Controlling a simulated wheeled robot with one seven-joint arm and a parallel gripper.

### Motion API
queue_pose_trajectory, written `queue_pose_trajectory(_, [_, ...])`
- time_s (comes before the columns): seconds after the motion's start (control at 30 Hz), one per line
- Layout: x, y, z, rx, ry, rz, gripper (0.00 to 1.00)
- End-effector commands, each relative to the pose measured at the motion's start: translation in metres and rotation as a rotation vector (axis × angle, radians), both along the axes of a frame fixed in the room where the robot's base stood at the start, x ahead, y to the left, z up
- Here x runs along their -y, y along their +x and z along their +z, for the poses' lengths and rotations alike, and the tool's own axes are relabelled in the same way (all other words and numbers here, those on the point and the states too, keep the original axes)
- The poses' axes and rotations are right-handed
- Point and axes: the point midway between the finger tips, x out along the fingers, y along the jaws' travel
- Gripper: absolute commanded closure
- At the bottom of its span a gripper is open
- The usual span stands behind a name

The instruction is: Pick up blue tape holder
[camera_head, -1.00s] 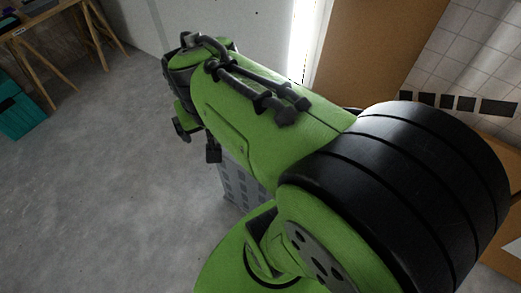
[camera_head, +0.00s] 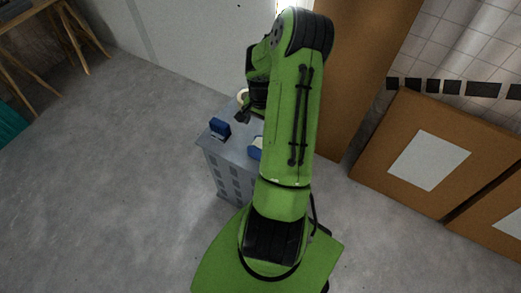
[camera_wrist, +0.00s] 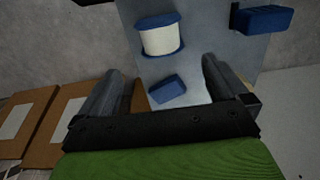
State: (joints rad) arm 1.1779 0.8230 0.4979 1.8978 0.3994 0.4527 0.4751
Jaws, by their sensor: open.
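Several blue things are on the grey cabinet top. A small blue block (camera_wrist: 168,88) lies between and beyond my fingers in the wrist view. A white roll with blue rims (camera_wrist: 160,37) stands above it in that view; it shows partly behind my arm in the head view (camera_head: 255,148). A blue holder-like block with a dark part (camera_wrist: 268,18) is at the upper right; it also shows in the head view (camera_head: 219,128). I cannot tell for sure which is the tape holder. My gripper (camera_wrist: 164,72) is open and empty over the cabinet's far side.
The grey cabinet (camera_head: 223,172) with patterned sides stands in front of my base. Brown panels with pale sheets (camera_head: 428,160) lean at the right. A wooden trestle (camera_head: 72,35) stands at the far left. The floor to the left is clear.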

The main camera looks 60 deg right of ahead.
Motion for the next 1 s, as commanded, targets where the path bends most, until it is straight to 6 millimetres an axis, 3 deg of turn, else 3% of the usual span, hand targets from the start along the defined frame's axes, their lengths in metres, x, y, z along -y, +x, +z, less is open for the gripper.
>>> queue_pose_trajectory(0.1, [-0.001, 0.0, -0.034, -0.001, 0.004, 0.001, 0.0])
queue_pose_trajectory(0.57, [-0.001, 0.0, -0.107, -0.001, 0.002, 0.002, 0.0])
queue_pose_trajectory(0.83, [0.0, 0.0, -0.111, 0.0, -0.001, 0.003, 0.0])
queue_pose_trajectory(1.0, [0.0, 0.0, -0.111, 0.0, -0.001, 0.003, 0.24])
